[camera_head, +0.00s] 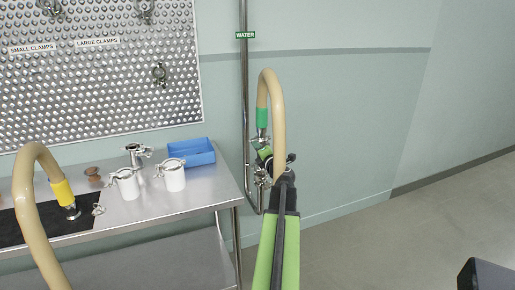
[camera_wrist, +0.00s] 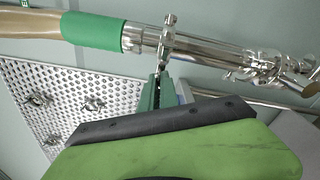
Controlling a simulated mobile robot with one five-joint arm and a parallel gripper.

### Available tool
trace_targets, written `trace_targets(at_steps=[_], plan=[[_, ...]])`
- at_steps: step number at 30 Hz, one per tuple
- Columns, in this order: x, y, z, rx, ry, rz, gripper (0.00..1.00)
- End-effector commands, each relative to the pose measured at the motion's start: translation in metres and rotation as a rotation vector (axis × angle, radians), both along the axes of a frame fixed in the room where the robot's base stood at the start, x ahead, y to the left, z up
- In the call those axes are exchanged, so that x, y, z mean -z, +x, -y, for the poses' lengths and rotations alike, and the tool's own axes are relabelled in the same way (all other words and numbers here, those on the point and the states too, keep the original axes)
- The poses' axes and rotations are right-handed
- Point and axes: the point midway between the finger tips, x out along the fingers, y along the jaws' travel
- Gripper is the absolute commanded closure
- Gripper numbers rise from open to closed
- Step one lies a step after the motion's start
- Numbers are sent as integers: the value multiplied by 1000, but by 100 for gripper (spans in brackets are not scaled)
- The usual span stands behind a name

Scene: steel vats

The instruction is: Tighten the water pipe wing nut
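The steel water pipe (camera_head: 244,90) runs down the wall under a green WATER label (camera_head: 245,35). A beige hose (camera_head: 274,88) with a green band (camera_head: 262,117) joins the steel fitting beside it. In the wrist view the green band (camera_wrist: 92,32) leads to a clamp with its wing nut (camera_wrist: 163,62) hanging below the joint. My gripper (camera_wrist: 157,80) has its green fingertips right at the wing nut, from below. In the head view my gripper (camera_head: 265,154) is at the fitting, partly hidden by my arm. The finger gap and any contact are unclear.
A steel table (camera_head: 150,205) stands left, with a blue tray (camera_head: 190,152), white lidded containers (camera_head: 174,178) and a yellow-banded hose (camera_head: 32,195). A perforated clamp board (camera_head: 100,85) hangs above. A valve (camera_wrist: 262,70) sits along the pipe.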

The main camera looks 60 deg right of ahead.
Motion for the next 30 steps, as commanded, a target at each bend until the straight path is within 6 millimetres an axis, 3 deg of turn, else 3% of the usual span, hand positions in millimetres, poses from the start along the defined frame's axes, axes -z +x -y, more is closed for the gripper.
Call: trace_targets(at_steps=[12,30], plan=[[1,-2,1,4,174,118,100],[1,-3,1,6,205,140,100]])
